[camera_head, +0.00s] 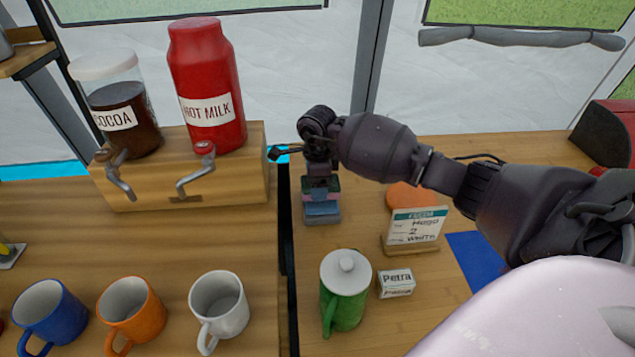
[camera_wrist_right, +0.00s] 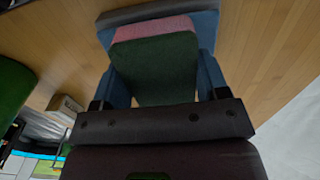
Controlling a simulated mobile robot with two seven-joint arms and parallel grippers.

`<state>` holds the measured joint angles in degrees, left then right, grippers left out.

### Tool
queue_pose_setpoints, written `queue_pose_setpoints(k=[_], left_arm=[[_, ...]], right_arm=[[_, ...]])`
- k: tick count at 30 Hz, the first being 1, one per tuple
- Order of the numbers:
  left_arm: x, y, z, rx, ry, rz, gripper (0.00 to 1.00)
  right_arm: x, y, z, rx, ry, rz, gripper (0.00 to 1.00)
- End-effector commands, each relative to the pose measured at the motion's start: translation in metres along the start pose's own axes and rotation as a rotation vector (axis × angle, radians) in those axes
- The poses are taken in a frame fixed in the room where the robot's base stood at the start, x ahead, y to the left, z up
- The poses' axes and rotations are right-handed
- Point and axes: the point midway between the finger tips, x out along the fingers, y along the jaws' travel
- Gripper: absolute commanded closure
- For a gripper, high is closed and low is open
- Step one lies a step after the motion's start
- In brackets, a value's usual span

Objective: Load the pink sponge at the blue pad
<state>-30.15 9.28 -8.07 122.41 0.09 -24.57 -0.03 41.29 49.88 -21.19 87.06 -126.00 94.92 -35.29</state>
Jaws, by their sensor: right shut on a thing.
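My right gripper (camera_head: 321,172) points down at the middle of the table, behind the green lidded mug. It is shut on a pink sponge (camera_wrist_right: 155,28) with a dark green face (camera_wrist_right: 158,70), which fills the space between the fingers in the wrist view. In the head view only a thin strip of the pink sponge (camera_head: 321,192) shows under the gripper. Just below is a blue block with a grey layer (camera_head: 322,209); whether the sponge touches it is unclear. A flat blue pad (camera_head: 477,258) lies on the table to the right, partly hidden by my arm. My left gripper is out of view.
A card stand (camera_head: 414,230) stands between the gripper and the pad, with an orange round thing (camera_head: 408,196) behind it. The green lidded mug (camera_head: 345,292) and a small Petra block (camera_head: 396,286) are in front. The drink dispenser (camera_head: 185,180) is left; several mugs stand front left.

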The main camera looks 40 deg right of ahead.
Motion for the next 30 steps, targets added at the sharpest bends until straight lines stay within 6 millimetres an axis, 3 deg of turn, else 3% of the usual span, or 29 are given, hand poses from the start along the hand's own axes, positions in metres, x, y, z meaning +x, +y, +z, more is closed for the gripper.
queue_pose_setpoints(k=[30], left_arm=[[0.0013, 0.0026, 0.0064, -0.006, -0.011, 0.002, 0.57]], right_arm=[[0.0078, -0.0002, -0.0001, 0.000, 0.001, 0.000, 0.51]])
